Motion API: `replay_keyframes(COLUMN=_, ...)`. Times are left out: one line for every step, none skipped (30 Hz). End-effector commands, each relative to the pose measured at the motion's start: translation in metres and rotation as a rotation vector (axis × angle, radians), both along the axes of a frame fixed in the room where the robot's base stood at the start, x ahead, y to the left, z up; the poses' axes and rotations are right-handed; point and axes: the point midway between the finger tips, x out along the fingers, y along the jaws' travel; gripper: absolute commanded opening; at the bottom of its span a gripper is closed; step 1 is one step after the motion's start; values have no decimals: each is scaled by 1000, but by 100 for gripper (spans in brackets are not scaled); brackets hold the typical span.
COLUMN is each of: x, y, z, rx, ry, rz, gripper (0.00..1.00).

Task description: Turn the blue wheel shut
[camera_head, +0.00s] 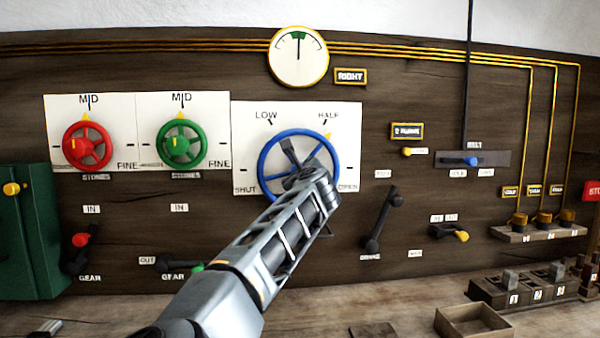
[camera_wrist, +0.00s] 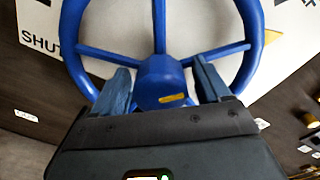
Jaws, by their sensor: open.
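The blue wheel (camera_head: 263,168) is mounted on a white panel (camera_head: 346,116) lettered LOW, HALF, SHUT and OPEN. In the wrist view the blue wheel (camera_wrist: 71,30) fills the upper part. Its round hub (camera_wrist: 160,72) lies between the two spread fingers of my gripper (camera_wrist: 164,76). I cannot tell whether the fingers touch the hub or spokes.
A red wheel (camera_head: 67,145) and a green wheel (camera_head: 163,142) are on panels to the left. A round gauge (camera_head: 298,65) is above. A black lever (camera_head: 382,217) is right of the blue wheel. A wooden bench (camera_head: 380,285) runs below, with an open box (camera_head: 475,332).

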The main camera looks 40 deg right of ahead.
Motion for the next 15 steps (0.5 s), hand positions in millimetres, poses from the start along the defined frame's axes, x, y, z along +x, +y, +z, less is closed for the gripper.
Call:
replay_keyframes(x=2, y=-1, z=0, rx=0, ry=0, rz=0, gripper=76)
replay_keyframes(x=2, y=-2, z=0, rx=0, ry=0, rz=0, gripper=76)
replay_keyframes(x=3, y=-2, z=0, rx=0, ry=0, rz=0, gripper=76)
replay_keyframes(x=3, y=-2, z=0, rx=0, ry=0, rz=0, gripper=76)
replay_keyframes(x=3, y=-2, z=0, rx=0, ry=0, rz=0, gripper=76)
replay_keyframes(x=3, y=-2, z=0, rx=0, ry=0, rz=0, gripper=76)
replay_keyframes(x=3, y=-2, z=0, rx=-1, ry=1, rz=0, gripper=76)
replay_keyframes(x=3, y=-2, z=0, rx=-1, ry=0, rz=-1, gripper=76)
replay_keyframes(x=3, y=-2, z=0, rx=-1, ry=0, rz=-1, gripper=76)
replay_keyframes(x=3, y=-2, z=0, rx=-1, ry=0, rz=-1, gripper=74)
replay_keyframes(x=3, y=-2, z=0, rx=-1, ry=1, rz=0, gripper=71)
replay_keyframes(x=3, y=-2, z=0, rx=-1, ry=0, rz=-1, gripper=67)
replay_keyframes(x=3, y=-2, z=0, rx=-1, ry=1, rz=0, gripper=64)
replay_keyframes(x=3, y=-2, z=0, rx=-1, ry=1, rz=0, gripper=61)
replay_keyframes(x=3, y=-2, z=0, rx=-1, ry=1, rz=0, gripper=58)
